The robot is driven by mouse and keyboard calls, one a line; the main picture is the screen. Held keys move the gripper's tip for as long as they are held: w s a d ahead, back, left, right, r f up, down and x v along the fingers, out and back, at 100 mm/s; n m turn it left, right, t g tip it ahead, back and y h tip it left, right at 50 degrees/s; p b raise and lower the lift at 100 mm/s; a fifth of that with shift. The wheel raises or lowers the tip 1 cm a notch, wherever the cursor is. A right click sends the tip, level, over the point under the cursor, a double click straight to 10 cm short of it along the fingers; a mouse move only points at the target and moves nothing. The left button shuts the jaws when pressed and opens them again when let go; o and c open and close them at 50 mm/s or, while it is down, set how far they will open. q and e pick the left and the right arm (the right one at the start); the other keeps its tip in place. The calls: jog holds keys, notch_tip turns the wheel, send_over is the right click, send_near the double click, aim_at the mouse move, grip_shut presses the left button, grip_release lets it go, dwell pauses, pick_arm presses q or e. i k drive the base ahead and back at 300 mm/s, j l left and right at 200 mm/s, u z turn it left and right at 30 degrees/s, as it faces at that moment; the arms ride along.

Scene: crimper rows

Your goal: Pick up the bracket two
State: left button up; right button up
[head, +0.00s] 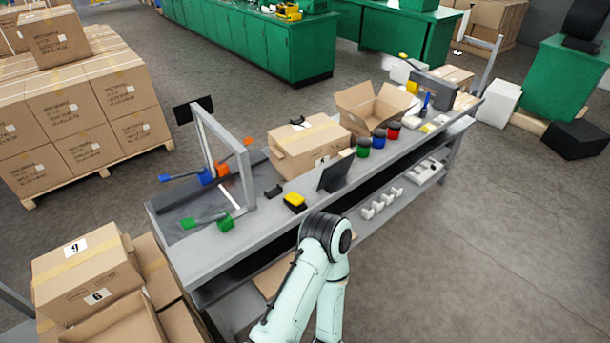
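No label marks which part is bracket two. A small black bracket-like part (273,191) lies on the grey workbench (205,258), left of an upright dark panel (335,176). Another small black part (297,121) shows behind the closed cardboard box. Several white bracket-like parts (382,203) sit in a row on the bench's lower shelf. One of my arms rises at the bottom middle, bent at a dark joint in front of the bench. Neither gripper shows in the head view.
A closed box (308,147), an open box (372,110) and green, blue and red cups (378,139) stand on the bench. A yellow-and-black block (294,201) lies near its front edge. Stacked boxes (85,275) stand at lower left.

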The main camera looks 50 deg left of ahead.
aim_at(277, 191)
jog(key=i+u, duration=0.2)
jog(key=i, duration=1.4)
jog(key=z, duration=0.4)
jog(key=i+z, duration=0.15)
jog(key=z, duration=0.65)
jog(key=i+j+z, duration=0.1)
jog(key=z, duration=5.75)
